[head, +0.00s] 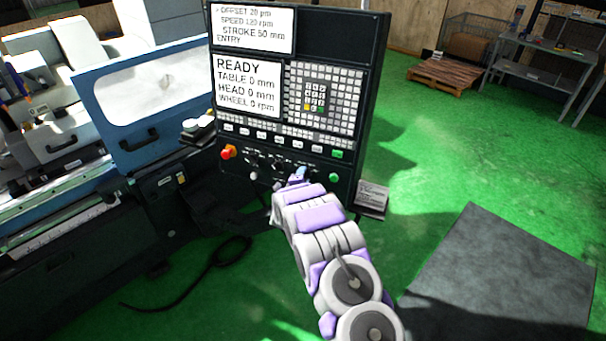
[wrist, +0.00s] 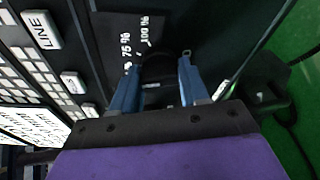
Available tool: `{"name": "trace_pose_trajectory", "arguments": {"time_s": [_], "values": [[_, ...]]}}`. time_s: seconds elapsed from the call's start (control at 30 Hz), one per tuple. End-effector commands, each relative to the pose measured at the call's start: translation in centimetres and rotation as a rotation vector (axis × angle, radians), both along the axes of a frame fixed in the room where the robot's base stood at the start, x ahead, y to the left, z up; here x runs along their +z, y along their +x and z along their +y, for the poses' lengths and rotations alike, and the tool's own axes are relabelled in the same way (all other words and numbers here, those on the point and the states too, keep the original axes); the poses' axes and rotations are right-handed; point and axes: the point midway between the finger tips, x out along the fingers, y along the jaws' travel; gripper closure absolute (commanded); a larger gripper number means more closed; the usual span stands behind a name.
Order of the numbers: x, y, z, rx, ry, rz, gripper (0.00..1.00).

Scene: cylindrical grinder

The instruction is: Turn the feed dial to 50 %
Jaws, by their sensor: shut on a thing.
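The feed dial (wrist: 157,66) is a dark round knob on the control panel, seen in the wrist view. White marks "75 %" and "100 %" show beside it. Its other marks and its pointer cannot be made out. My gripper (wrist: 162,63) has its two blue fingers on either side of the dial, shut on it. In the head view my gripper (head: 299,174) is at the lower part of the control panel (head: 292,163), where my own arm hides the dial.
A red emergency stop button (head: 228,152) sits left on the same panel, with a green button (head: 337,154) at right. The screen (head: 247,86) reads READY. The blue grinder door (head: 140,95) stands left. Green floor (head: 440,150) is free at right.

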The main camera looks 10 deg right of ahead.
Motion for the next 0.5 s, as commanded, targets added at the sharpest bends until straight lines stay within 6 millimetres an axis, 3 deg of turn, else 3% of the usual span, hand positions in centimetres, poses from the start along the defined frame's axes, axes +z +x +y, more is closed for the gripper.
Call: {"name": "trace_pose_trajectory", "arguments": {"time_s": [0.5], "values": [[-0.70, -0.25, 0.04, 0.012, -0.053, 0.047, 0.86]]}}
